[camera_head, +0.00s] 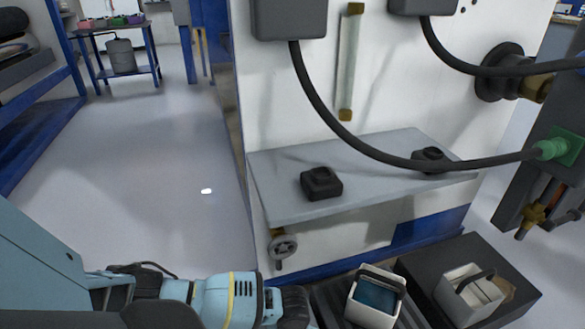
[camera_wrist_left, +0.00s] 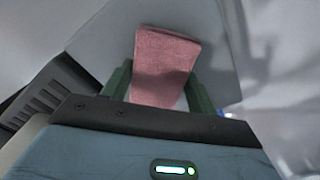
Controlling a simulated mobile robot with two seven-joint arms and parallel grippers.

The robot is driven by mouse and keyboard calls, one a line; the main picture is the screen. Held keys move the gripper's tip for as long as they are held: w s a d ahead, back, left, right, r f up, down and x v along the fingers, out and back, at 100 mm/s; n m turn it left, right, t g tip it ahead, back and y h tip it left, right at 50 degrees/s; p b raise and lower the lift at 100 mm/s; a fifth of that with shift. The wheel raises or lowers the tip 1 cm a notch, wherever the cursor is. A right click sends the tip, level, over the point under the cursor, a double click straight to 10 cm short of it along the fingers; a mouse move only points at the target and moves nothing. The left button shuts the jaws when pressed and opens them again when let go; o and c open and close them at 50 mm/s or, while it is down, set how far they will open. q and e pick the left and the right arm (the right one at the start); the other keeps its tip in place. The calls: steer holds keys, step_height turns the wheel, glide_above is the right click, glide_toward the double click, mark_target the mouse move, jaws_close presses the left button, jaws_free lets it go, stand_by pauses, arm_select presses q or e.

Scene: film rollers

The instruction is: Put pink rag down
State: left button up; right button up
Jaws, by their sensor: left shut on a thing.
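The pink rag (camera_wrist_left: 166,58) shows in the left wrist view, between the two green fingers of my left gripper (camera_wrist_left: 159,86). The gripper is shut on it, and the rag's far end sticks out past the fingers. A grey flat surface (camera_wrist_left: 110,38) lies behind the rag; I cannot tell if the rag touches it. In the head view my left arm comes in along the bottom edge; its fingers and the rag do not show there. My right gripper is in neither view.
A grey shelf (camera_head: 380,182) on the white machine (camera_head: 390,80) carries two black knobs (camera_head: 321,183). A hand wheel (camera_head: 284,247) is below it. White handled baskets (camera_head: 369,312) stand at bottom right, one holding something blue. Black cables hang in front. Open floor (camera_head: 150,160) lies left.

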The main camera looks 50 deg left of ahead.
arm_select(q)
steer(key=shift+f, duration=0.15)
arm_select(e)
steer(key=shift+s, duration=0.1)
arm_select(q)
steer(key=o, duration=1)
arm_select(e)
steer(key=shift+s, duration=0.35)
arm_select(q)
steer(key=shift+o, duration=0.2)
step_height(320, 180, up, 12)
steer(key=p, duration=0.6)
steer(key=shift+r, duration=0.2)
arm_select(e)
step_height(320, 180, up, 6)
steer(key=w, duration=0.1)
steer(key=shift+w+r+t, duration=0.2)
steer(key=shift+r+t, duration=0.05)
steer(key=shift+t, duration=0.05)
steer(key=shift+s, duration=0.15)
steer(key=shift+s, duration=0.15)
